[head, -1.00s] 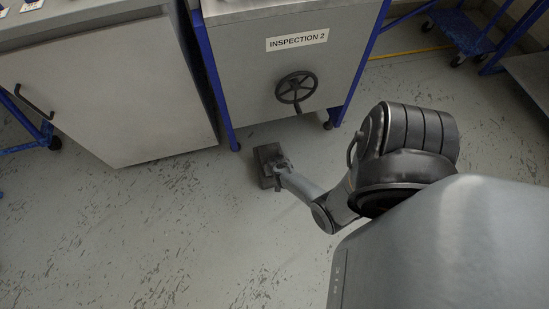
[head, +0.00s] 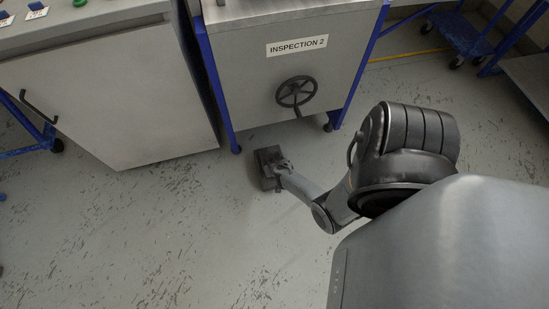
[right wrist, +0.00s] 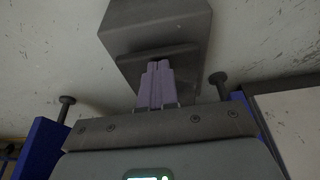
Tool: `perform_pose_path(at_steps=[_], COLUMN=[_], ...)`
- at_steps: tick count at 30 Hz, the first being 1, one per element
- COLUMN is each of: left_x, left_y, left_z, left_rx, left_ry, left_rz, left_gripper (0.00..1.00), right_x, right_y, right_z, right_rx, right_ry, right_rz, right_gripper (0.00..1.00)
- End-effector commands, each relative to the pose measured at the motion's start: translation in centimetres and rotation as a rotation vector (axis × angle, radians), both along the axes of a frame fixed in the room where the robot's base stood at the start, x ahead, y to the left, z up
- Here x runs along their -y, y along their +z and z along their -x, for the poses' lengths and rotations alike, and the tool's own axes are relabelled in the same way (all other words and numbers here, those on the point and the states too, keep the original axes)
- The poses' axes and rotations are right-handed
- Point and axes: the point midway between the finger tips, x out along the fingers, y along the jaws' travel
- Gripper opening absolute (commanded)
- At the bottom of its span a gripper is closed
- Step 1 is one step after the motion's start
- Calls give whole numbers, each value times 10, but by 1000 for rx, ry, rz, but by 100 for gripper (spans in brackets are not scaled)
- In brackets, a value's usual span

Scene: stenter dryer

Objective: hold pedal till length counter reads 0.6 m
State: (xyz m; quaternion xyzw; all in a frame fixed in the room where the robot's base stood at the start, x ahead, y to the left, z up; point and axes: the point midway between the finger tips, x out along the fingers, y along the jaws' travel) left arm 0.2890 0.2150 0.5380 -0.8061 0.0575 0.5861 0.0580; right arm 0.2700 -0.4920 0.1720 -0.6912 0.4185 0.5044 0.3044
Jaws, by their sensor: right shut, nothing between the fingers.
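The pedal (head: 267,158) is a dark grey block on the floor in front of the inspection machine. My right gripper (head: 283,167) reaches down to it from the right in the head view. In the right wrist view the shut fingers (right wrist: 157,84) are against or just over the pedal's dark plate (right wrist: 160,54); whether they press it down I cannot tell. No length counter shows in either view. My left gripper is not in view.
The inspection machine (head: 345,62), labelled INSPECTION 2, has a dark handwheel (head: 296,92) and blue legs. A grey cabinet (head: 105,95) with buttons on top stands to its left. Blue carts (head: 462,35) stand at the back right. The floor in front is clear.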

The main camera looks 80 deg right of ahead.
Motion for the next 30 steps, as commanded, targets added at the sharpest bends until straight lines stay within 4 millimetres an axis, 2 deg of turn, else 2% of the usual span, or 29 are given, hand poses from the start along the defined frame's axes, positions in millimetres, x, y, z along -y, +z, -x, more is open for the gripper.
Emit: perform_pose_path(at_steps=[1, 3, 15, 22, 30], left_x=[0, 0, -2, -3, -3], left_y=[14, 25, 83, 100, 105], left_z=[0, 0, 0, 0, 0], left_rx=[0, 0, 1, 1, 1], left_ry=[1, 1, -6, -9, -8], left_rz=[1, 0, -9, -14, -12], left_gripper=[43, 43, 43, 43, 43], right_x=[-1, -2, -28, -39, -43], right_y=[13, 23, 86, 109, 116], right_z=[0, 0, 11, 17, 19], right_rx=[-1, 0, 2, 3, 3], right_ry=[1, 2, 4, 4, 4], right_rz=[-1, -1, 0, 1, 1], right_gripper=[0, 0, 0, 0, 0])
